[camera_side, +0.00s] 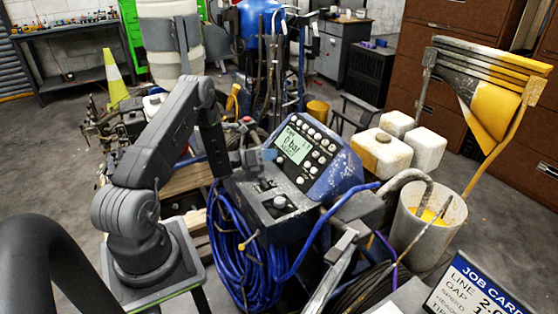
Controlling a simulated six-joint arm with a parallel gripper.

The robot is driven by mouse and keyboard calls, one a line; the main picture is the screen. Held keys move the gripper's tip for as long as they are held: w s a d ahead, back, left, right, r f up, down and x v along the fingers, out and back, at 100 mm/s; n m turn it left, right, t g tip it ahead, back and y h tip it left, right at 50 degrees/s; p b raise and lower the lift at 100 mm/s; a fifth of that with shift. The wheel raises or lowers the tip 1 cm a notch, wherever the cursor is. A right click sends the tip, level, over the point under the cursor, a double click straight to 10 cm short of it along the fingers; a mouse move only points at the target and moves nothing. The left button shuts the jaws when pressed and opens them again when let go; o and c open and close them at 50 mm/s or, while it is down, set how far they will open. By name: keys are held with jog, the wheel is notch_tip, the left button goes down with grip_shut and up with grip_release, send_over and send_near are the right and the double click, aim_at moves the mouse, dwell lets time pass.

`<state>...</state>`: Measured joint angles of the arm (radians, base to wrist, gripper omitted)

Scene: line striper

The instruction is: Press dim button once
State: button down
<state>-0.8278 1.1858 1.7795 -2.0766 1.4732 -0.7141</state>
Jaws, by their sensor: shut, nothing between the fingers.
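A blue and dark grey control panel (335,182) stands at the picture's middle, tilted towards the camera. Its lit display (293,146) shows a large figure that I cannot read surely. Several pale round buttons (318,153) lie above and right of the display. Their labels are too small to read, so I cannot tell which is the dim button. My gripper (256,160) is shut and empty at the panel's left edge, beside the display. I cannot tell whether its tip touches the panel, and part of the panel's left side is hidden behind it.
Below the panel is a dark box with a knob (280,202). Coiled blue hose (235,250) hangs below it. A bucket with yellow paint (428,222), white jugs (384,152) and a job card (475,288) stand to the right. A red knob (248,120) stands behind the gripper.

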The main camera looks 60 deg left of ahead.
jog(key=shift+w+f, duration=0.1)
jog(key=shift+w+f, duration=0.2)
jog(key=shift+w+f, duration=0.25)
jog(key=shift+w, duration=0.05)
dwell(0.8)
jog(key=shift+w+d+f, duration=0.1)
jog(key=shift+f, duration=0.2)
dwell(0.5)
jog(key=shift+s+r, duration=0.2)
jog(key=shift+s, duration=0.25)
jog(key=shift+s+r, duration=0.3)
jog(key=shift+r, duration=0.1)
jog(key=shift+r, duration=0.1)
